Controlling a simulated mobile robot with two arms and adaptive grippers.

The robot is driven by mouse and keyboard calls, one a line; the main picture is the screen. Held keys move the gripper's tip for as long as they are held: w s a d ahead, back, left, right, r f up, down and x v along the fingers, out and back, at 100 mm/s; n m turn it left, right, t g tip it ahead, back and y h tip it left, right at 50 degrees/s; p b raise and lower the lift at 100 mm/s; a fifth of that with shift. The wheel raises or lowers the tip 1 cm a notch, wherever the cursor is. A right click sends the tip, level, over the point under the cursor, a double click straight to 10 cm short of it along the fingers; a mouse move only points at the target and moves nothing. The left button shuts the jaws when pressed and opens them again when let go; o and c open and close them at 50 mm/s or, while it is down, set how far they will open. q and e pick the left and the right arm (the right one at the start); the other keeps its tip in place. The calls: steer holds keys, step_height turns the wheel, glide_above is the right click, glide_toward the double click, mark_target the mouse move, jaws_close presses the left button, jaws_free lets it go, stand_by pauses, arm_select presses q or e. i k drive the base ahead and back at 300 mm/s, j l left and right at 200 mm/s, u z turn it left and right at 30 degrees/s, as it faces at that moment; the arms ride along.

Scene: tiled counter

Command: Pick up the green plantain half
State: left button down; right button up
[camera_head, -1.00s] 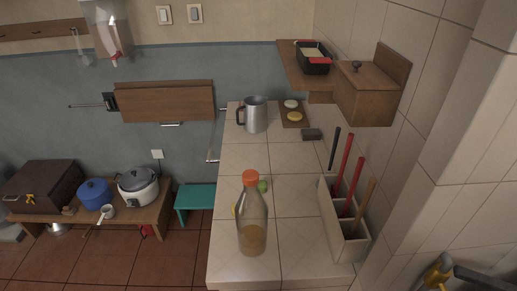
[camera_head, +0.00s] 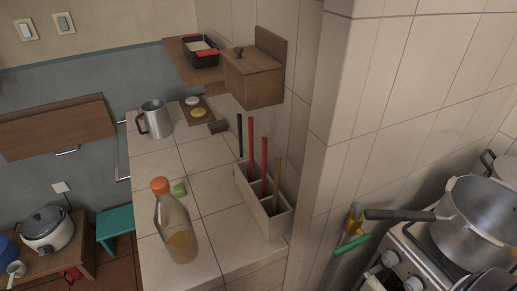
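Neither my left nor my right gripper is in view.
A metal jug (camera_head: 156,120) stands at the counter's far end, near a board (camera_head: 208,106) with two round pieces. A divided holder (camera_head: 262,205) with upright handles stands along the right side. A stove with a large pot (camera_head: 480,215) is at far right.

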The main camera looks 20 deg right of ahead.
mark_target(179, 190)
steer(key=z, duration=3.15)
steer(key=u, duration=3.05)
steer(key=k, duration=0.45)
steer(key=z, duration=0.45)
steer(key=k+z, duration=0.15)
steer(key=z, duration=0.25)
steer(key=l+z, duration=0.1)
steer(key=z, duration=0.35)
steer(key=j+z, duration=0.3)
steer(key=j, duration=1)
steer(key=j+z, duration=0.3)
steer(key=j, duration=1)
